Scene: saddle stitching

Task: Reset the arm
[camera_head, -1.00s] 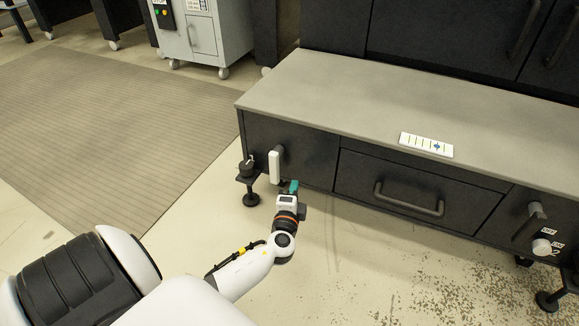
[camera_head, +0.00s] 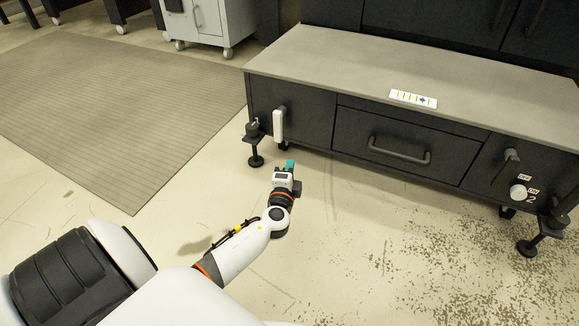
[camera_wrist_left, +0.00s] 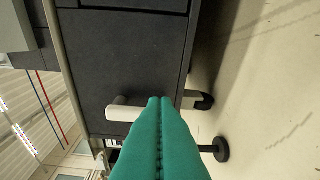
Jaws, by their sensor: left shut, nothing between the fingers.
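My left gripper (camera_head: 289,166) has teal fingers and is in front of the dark machine's lower left side, apart from it. In the left wrist view its two teal fingers (camera_wrist_left: 160,104) lie together, shut with nothing between them. A white-ended lever handle (camera_head: 278,126) hangs on the machine's left front panel, beyond the gripper; it also shows behind the fingertips in the wrist view (camera_wrist_left: 122,112). My left arm comes in from the lower left. My right gripper is not seen.
A grey cabinet (camera_head: 212,20) stands behind. Open floor lies around my arm.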

